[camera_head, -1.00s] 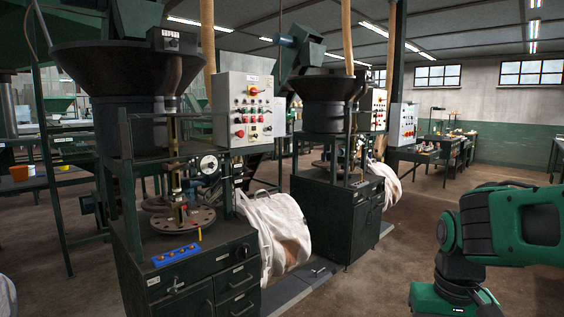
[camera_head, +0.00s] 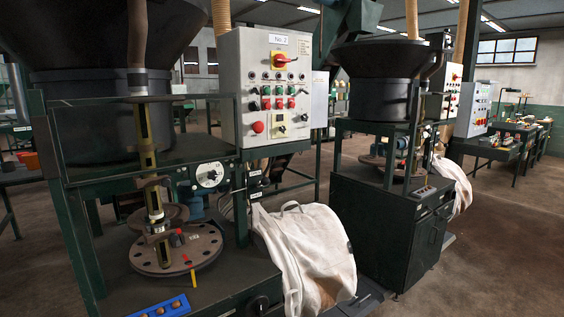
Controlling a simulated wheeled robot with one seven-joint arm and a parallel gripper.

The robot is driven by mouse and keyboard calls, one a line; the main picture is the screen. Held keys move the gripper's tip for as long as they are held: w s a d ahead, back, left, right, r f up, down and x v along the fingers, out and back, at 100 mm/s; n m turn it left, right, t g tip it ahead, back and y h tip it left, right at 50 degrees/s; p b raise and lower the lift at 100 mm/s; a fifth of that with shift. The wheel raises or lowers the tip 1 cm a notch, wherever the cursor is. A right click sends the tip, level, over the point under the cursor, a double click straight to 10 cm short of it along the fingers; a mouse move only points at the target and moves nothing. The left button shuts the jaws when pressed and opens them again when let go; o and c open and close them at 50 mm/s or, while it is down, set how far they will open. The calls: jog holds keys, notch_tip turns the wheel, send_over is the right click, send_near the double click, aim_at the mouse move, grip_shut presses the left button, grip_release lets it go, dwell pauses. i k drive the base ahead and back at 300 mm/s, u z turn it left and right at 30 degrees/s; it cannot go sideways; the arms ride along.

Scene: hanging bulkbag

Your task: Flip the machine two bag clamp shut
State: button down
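Machine two is the near dark-green machine, with a grey control panel (camera_head: 273,88) marked "No. 2". A white bulk bag (camera_head: 312,250) hangs or rests at its right side, below the panel. Its top is bunched up against the frame, and its lower part bulges towards the floor. I cannot make out the bag clamp with certainty; the spot where the bag meets the machine is small and partly hidden by the frame. My gripper is not in view.
A round slotted plate (camera_head: 178,250) and a blue tray (camera_head: 165,306) are on the machine's top. A second machine (camera_head: 388,215) stands behind to the right, with another white bag (camera_head: 455,183). Open concrete floor (camera_head: 490,255) lies at the right.

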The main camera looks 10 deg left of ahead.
aim_at(266, 181)
jog(key=u, duration=0.4)
jog(key=i, duration=1.15)
jog(key=u, duration=0.55)
